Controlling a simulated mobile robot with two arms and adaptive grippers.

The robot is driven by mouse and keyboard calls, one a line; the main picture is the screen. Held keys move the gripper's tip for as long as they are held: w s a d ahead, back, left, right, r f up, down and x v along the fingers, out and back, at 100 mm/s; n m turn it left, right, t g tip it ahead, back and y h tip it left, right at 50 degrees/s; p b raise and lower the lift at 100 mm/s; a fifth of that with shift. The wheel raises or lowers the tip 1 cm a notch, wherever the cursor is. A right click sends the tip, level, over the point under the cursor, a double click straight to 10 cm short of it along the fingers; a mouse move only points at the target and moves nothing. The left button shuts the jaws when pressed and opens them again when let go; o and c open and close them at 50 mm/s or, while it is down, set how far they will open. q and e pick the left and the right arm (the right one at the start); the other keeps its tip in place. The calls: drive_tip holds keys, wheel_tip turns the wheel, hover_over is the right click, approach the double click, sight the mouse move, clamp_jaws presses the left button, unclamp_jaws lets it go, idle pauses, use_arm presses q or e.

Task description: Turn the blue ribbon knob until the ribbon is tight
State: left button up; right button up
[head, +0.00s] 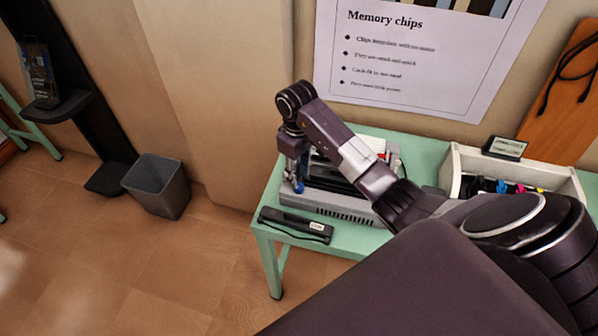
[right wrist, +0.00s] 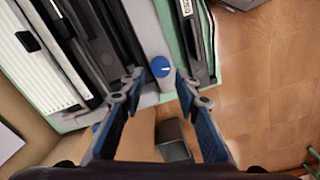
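The blue knob (right wrist: 161,67) with a white mark on its face sits at the corner of the grey machine (right wrist: 148,28) in the right wrist view. My right gripper (right wrist: 158,82) is open, with its fingertips on either side of the knob in that view. I cannot tell whether they touch it. In the head view the right gripper (head: 293,172) points down at the left end of the grey machine (head: 340,205). The ribbon cannot be made out. My left gripper is not in view.
A black cartridge (head: 297,224) with a white label lies on the green table (head: 345,243) in front of the machine. A white box (head: 548,177) of coloured items stands at the right. A grey bin (head: 157,186) stands on the floor at the left.

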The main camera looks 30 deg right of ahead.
drive_tip(key=shift+r, duration=1.45)
